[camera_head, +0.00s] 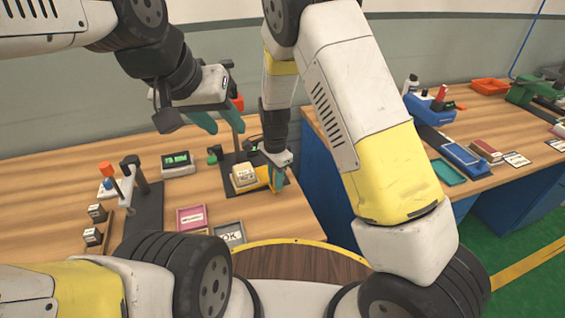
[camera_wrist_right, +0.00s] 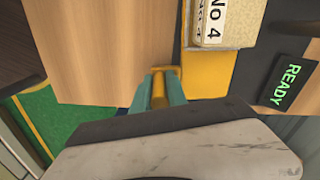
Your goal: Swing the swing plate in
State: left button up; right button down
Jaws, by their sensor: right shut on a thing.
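The yellow swing plate (camera_head: 263,173) is on the dark fixture on the wooden table. It also shows in the right wrist view (camera_wrist_right: 205,88). A cream block (camera_head: 244,176) marked "NO 4" sits on it. My right gripper (camera_head: 277,181) is at the plate's right edge. In the right wrist view its teal fingers (camera_wrist_right: 160,90) are shut on the plate's yellow handle (camera_wrist_right: 159,92). My left gripper (camera_head: 217,122) is above and behind the fixture, empty, with its teal fingers apart.
A pink tray (camera_head: 191,218) and a grey OK tray (camera_head: 230,235) lie at the table's front. A green-lit display (camera_head: 177,163) and a dark stand (camera_head: 148,205) are to the left. A black READY sign (camera_wrist_right: 286,84) lies beside the plate. A second table holds more tools.

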jog(key=shift+a+m, duration=0.4)
jog(key=shift+m, duration=0.1)
jog(key=shift+a, duration=0.1)
dwell(0.3)
jog(key=c, duration=1.3)
grip_release()
jog(key=shift+r, duration=0.1)
notch_tip(320, 180, up, 8)
jog(key=shift+f, duration=0.15)
